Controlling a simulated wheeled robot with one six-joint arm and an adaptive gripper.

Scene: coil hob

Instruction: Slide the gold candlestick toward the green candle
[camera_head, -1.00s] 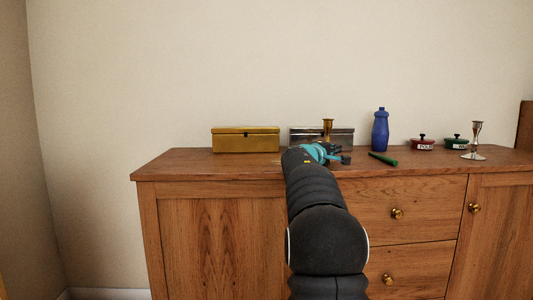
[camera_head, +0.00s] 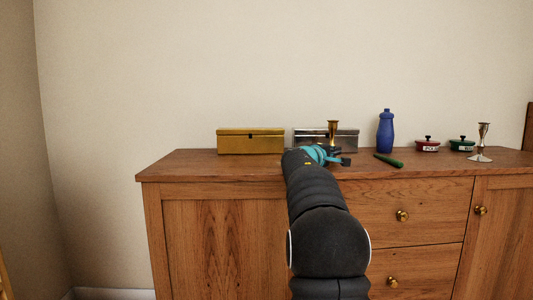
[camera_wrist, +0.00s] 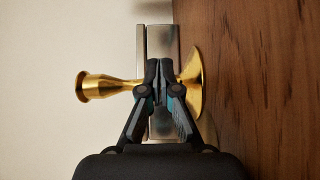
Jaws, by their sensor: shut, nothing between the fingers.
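The gold candlestick (camera_head: 333,128) stands on the wooden sideboard, behind my gripper (camera_head: 335,157), which hides its lower part in the head view. In the wrist view the gold candlestick (camera_wrist: 110,85) lies sideways in the picture, its round base against the wood. My gripper (camera_wrist: 159,66) is shut, with its fingertips in front of the candlestick's stem; I cannot tell whether they touch it. The green candle (camera_head: 388,161) lies on the sideboard to the right of my gripper, with clear wood between them.
A gold box (camera_head: 250,141) and a silver box (camera_head: 348,140) stand at the back near the wall. A blue bottle (camera_head: 385,131) stands behind the candle. A red pot (camera_head: 428,146), a green pot (camera_head: 462,145) and a silver candlestick (camera_head: 482,141) are farther right.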

